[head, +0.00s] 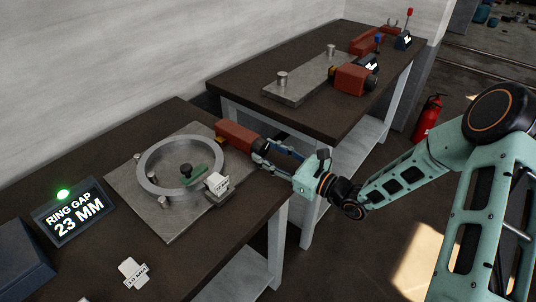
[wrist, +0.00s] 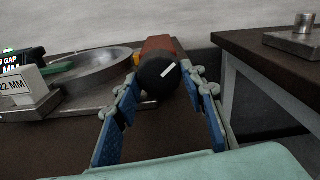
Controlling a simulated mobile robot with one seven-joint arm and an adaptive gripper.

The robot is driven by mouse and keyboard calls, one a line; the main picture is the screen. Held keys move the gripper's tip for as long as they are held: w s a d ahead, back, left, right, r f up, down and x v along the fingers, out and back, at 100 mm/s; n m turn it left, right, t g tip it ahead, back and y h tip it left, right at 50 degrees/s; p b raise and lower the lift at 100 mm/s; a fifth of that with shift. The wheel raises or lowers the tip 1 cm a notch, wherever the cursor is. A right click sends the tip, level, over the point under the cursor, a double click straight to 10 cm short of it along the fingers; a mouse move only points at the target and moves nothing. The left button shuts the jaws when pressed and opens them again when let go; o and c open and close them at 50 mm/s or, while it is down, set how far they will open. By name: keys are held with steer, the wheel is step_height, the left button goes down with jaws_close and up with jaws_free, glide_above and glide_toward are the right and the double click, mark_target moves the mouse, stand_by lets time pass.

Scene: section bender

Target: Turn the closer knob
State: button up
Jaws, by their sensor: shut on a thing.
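The closer knob is black and round with a white mark, and it shows in the wrist view (wrist: 160,73) at the end of the red block (head: 236,136). The white mark slants up to the right. In the head view the knob is mostly hidden by my fingers. My gripper (head: 262,154) is shut on the knob, with one blue-padded finger on each side; both fingers show in the wrist view (wrist: 163,88). A steel ring (head: 147,182) lies on the metal plate (head: 128,204) beside the red block. The display (head: 74,212) reads "RING GAP 23 MM" under a lit green lamp.
A white block (wrist: 22,87) marked "22 MM" stands by the ring, near a green piece (head: 208,176). A white labelled piece (head: 134,272) lies on the near bench. A second bench (head: 240,80) with a similar red device (head: 354,78) stands behind. A fire extinguisher (head: 427,120) is at right.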

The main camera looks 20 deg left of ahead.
steer(key=o, duration=1.2)
steer(key=shift+c, duration=0.2)
steer(key=v, duration=1.2)
